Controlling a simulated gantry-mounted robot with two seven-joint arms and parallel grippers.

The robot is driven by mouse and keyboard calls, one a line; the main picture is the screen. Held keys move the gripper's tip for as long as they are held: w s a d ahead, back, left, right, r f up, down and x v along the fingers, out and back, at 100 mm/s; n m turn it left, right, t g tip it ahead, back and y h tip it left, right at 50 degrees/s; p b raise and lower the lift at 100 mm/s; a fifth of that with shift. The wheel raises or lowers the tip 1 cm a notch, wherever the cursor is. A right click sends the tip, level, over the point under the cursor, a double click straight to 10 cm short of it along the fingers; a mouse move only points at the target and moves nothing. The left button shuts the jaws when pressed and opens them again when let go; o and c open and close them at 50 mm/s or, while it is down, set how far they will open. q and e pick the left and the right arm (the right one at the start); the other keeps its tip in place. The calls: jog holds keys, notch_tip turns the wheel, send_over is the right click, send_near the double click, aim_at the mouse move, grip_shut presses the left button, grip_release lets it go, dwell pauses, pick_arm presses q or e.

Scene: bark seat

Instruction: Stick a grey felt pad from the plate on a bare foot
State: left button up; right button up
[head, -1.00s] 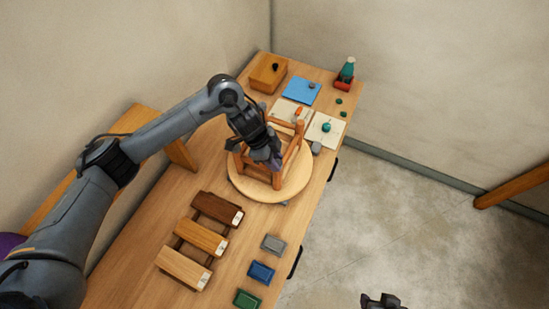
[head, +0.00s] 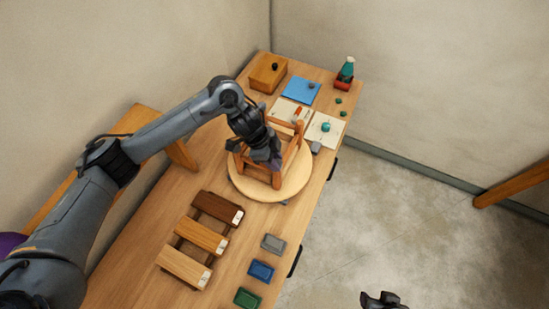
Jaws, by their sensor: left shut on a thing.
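A wooden seat frame (head: 291,155) stands on a round light wooden board (head: 297,183), with its posts pointing up. My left gripper (head: 274,163) reaches down over the frame and hides part of it. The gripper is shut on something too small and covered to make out. I cannot tell whether its fingertips touch a foot of the frame. No grey felt pad can be made out clearly. A grey dish (head: 273,243) lies nearer on the table. My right gripper (head: 383,300) shows only partly at the bottom edge, away from the table; its jaws are unclear.
Three wooden slats (head: 201,236) lie left of a blue dish (head: 261,270) and a green dish (head: 247,298). Behind the board are pale sheets (head: 325,130), a blue mat (head: 301,92), a wooden box (head: 268,73) and a green-topped bottle (head: 346,70).

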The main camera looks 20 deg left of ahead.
pick_arm(q)
jog(key=shift+f, duration=0.25)
jog(key=o, duration=1.4)
jog(key=shift+r, duration=0.15)
jog(key=shift+r+p, duration=0.7)
jog(key=shift+p, duration=0.15)
notch_tip(320, 180, up, 5)
jog(key=p, duration=0.5)
jog(key=shift+r+p, duration=0.2)
jog(key=shift+p, duration=0.2)
